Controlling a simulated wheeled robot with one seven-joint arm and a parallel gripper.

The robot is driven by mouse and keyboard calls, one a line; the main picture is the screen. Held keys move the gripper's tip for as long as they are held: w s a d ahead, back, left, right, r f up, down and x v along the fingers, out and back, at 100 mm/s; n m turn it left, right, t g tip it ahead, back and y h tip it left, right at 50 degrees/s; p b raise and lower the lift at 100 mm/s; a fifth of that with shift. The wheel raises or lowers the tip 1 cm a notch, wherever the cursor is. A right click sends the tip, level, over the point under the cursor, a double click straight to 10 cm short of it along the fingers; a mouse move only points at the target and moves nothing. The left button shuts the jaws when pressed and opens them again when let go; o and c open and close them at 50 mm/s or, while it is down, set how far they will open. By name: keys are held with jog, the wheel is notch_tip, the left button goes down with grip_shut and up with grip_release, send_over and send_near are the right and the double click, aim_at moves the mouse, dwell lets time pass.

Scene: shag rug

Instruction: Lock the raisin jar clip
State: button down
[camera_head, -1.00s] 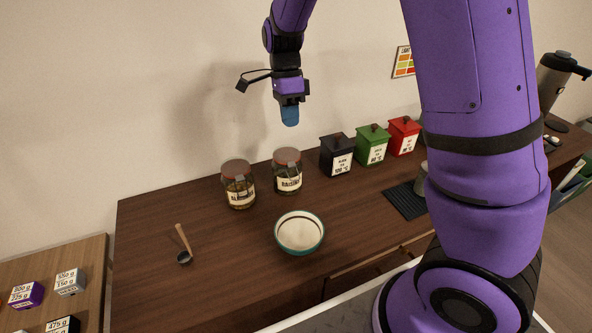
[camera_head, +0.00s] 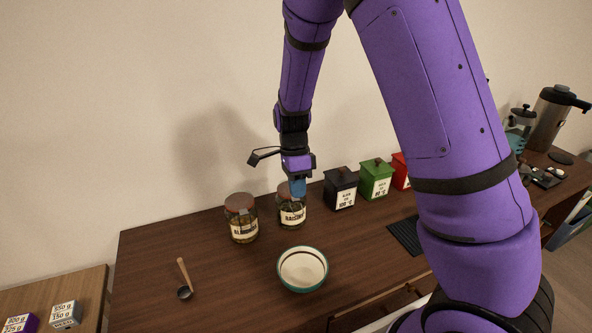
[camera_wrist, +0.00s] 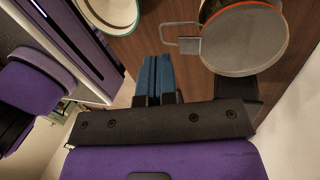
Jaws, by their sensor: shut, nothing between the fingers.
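The raisin jar (camera_head: 292,212), glass with a reddish-brown lid and a pale label, stands on the dark wooden counter. In the wrist view its round lid (camera_wrist: 245,42) has an orange rim, and a wire clip loop (camera_wrist: 182,38) sticks out from its side. My gripper (camera_head: 298,190) is shut and empty, its blue fingers pointing down and overlapping the jar's lid in the head view. In the wrist view the fingertips (camera_wrist: 156,60) are beside the loop, seemingly apart from it. The fingers partly hide the lid in the head view.
A similar jar (camera_head: 242,222) stands close on the left. A bowl (camera_head: 303,282) sits in front. Black (camera_head: 341,178), green (camera_head: 376,170) and red (camera_head: 400,160) canisters stand to the right. A wooden-handled scoop (camera_head: 184,285) lies at the left, with bare counter around it.

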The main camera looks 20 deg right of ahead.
aim_at(300, 215)
jog(key=shift+x, duration=2.35)
